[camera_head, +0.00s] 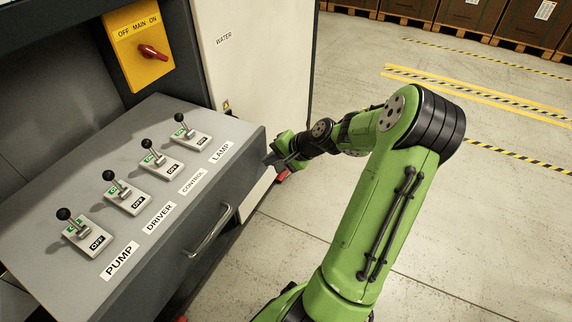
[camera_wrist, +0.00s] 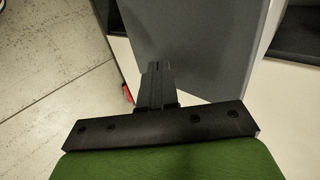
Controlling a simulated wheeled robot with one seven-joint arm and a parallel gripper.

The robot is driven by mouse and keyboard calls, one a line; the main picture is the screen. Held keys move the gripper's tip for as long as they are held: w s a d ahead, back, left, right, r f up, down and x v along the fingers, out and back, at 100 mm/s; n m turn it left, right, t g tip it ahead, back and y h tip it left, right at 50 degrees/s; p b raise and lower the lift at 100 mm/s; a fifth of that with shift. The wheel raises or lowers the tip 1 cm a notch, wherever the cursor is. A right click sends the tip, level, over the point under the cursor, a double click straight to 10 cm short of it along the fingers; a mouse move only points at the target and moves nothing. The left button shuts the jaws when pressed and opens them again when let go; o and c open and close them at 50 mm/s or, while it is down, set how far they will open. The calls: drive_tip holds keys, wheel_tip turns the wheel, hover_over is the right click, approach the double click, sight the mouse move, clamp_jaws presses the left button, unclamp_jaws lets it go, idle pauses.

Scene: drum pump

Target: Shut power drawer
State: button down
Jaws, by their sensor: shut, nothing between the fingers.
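The grey power drawer (camera_head: 215,185) stands pulled out of the cabinet, with a bar handle (camera_head: 210,232) on its front. Its top carries several lever switches labelled PUMP, DRIVER, CONTROL and LAMP. My gripper (camera_head: 271,159) is at the drawer's front right corner, near the LAMP end. In the wrist view my gripper (camera_wrist: 158,68) has its fingers together and empty, pointing at a grey panel (camera_wrist: 200,45) that looks like the drawer. I cannot tell whether the fingertips touch it.
A yellow main switch plate (camera_head: 135,45) with a red knob is on the cabinet above the drawer. A white cabinet door (camera_head: 260,60) marked WATER stands behind. The floor to the right is open, with striped tape (camera_head: 480,90) and boxes on pallets (camera_head: 470,15) far back.

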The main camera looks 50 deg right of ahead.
drive_tip(key=shift+w+a, duration=0.1)
drive_tip(key=shift+w, duration=0.3)
